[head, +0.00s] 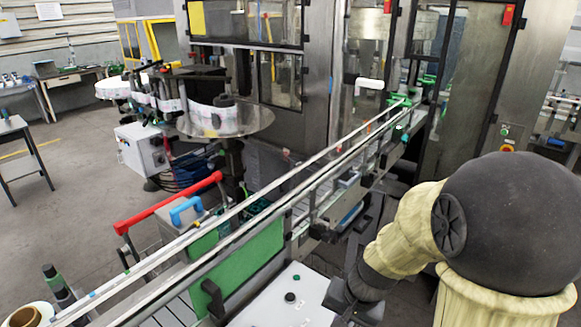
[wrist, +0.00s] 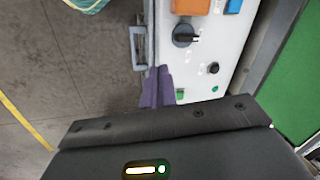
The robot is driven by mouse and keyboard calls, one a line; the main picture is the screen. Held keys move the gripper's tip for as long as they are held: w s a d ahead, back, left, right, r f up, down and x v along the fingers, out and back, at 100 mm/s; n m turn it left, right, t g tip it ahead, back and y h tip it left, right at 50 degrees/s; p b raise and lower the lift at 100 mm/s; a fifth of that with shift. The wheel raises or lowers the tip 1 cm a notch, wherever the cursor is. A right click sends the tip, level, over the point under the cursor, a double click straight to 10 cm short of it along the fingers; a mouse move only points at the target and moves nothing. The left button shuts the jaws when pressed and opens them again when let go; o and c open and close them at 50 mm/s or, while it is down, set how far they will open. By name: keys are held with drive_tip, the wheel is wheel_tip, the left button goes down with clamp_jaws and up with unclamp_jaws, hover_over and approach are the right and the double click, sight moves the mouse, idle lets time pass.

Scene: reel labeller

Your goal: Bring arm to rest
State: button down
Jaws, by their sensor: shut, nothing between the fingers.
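My gripper (wrist: 157,72) shows in the wrist view as two purple fingers, shut together with nothing between them. The fingers lie in the picture beside the left edge of a white control panel (wrist: 205,65); I cannot tell the gap to it. In the head view my cream and black arm is bent at the lower right. Its dark wrist end hangs low beside a white box top with a black knob (head: 290,297). The fingertips cannot be made out there.
The panel carries a black rotary switch (wrist: 185,36), a small black button (wrist: 213,68) and a grey handle (wrist: 138,48) at its left. A railed conveyor (head: 265,200) runs diagonally past my arm. A red bar (head: 168,203) stands left of it. Open grey floor (head: 75,205) lies at left.

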drive_tip(key=s+d+r+n+t+h, duration=0.1)
drive_tip(key=s+d+r+n+h, duration=0.1)
drive_tip(key=s+d+n, duration=0.1)
drive_tip(key=shift+s+d+n+h, duration=0.15)
drive_tip(key=shift+d+n+h, duration=0.15)
drive_tip(key=shift+d+n, duration=0.6)
